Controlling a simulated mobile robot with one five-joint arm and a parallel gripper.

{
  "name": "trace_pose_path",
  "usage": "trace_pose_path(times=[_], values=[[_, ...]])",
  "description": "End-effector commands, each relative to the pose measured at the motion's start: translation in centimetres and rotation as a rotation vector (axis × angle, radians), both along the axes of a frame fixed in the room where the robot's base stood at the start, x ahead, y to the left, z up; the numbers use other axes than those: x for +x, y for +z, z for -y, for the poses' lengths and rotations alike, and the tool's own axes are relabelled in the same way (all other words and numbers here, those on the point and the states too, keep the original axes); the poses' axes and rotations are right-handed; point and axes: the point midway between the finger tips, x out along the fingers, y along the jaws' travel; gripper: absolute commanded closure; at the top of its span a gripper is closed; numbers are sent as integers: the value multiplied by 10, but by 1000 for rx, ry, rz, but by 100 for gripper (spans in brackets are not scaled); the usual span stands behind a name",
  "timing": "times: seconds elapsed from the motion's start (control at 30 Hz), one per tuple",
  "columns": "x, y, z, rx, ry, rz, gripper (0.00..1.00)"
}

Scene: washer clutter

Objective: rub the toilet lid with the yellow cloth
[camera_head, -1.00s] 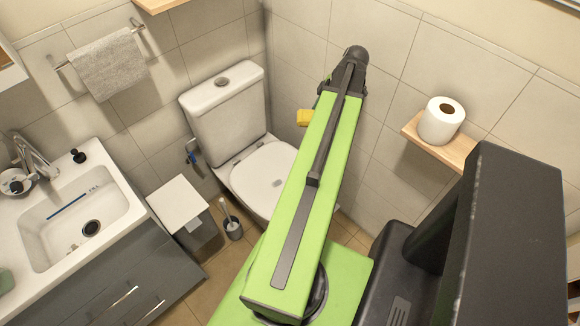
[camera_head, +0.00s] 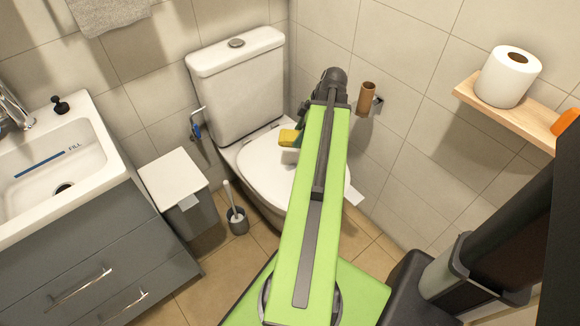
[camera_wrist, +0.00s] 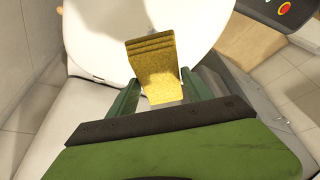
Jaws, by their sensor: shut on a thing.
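The yellow cloth (camera_wrist: 155,70) is a folded, thick pad and is held between the fingers of my gripper (camera_wrist: 160,98) in the wrist view. In the head view the yellow cloth (camera_head: 289,137) shows at the left of my arm, over the white toilet lid (camera_head: 262,172). My gripper there is mostly hidden by my green arm. The toilet lid (camera_wrist: 105,40) is shut and lies behind the cloth in the wrist view. I cannot tell whether the cloth touches it.
A bin (camera_head: 175,185), a toilet brush (camera_head: 236,215) and a sink cabinet (camera_head: 70,270) stand at the left. An empty cardboard roll (camera_head: 366,99) hangs on the right wall. A wooden shelf (camera_head: 478,101) holds a toilet roll (camera_head: 507,77) and an orange thing (camera_head: 566,122).

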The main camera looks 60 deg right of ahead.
Motion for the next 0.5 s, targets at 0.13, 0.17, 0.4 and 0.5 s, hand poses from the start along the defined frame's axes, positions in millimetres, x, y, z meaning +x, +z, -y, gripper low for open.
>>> trace_pose_path(times=[0.13,0.17,0.4,0.5], values=[[18,-57,-19,0,9,1,74],[20,-61,-21,0,9,1,74],[27,-65,-27,1,11,2,74],[27,-66,-26,1,11,2,74]])
